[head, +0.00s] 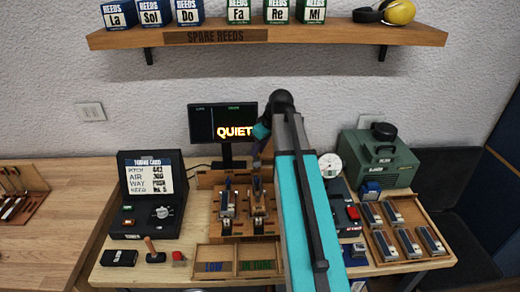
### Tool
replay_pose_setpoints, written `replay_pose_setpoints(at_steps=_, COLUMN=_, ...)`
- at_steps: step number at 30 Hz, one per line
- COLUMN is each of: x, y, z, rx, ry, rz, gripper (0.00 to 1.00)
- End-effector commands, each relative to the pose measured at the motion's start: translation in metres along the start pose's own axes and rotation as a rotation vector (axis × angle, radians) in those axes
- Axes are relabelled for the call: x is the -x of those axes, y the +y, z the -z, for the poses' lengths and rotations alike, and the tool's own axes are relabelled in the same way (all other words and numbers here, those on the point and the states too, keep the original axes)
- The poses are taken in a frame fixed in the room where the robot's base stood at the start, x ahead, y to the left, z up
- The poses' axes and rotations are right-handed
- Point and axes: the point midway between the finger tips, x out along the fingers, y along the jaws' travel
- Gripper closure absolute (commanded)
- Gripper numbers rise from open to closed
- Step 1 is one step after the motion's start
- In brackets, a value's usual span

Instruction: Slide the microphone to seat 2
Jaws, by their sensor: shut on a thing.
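My gripper (258,152) is small and partly hidden by my own arm. It points down at the back of the wooden reed stand (204,181), just right of its middle. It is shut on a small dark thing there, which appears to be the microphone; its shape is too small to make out. Two metal reed blocks stand upright side by side on the stand, one at left (228,203) and one at right (259,205), in front of my gripper. My arm hides the stand's right end. Seat numbers cannot be read.
A screen (222,122) behind the stand reads "QUIET". A black case with a card (150,179) stands left. In front is a tray (239,251) marked "LOW" and "IN TUNE". At right are a dial (330,165), a green machine (378,160) and a tray of several blocks (412,211).

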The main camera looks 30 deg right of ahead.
Motion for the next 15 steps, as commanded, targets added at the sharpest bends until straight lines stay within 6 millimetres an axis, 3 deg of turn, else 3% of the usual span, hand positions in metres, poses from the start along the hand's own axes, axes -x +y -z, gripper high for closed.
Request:
replay_pose_setpoints(at_steps=3, x=-0.0018, y=-0.0054, z=-0.0010, rx=0.004, ry=-0.008, rz=0.008, gripper=1.00)
replay_pose_setpoints(at_steps=4, x=-0.0019, y=-0.0059, z=-0.0006, rx=0.005, ry=-0.008, rz=0.009, gripper=0.79)
replay_pose_setpoints(at_steps=7, x=-0.0020, y=-0.0064, z=0.0004, rx=0.006, ry=-0.006, rz=0.008, gripper=0.63)
replay_pose_setpoints(at_steps=15, x=-0.0017, y=-0.0059, z=0.0019, rx=0.007, ry=-0.004, rz=0.006, gripper=0.63)
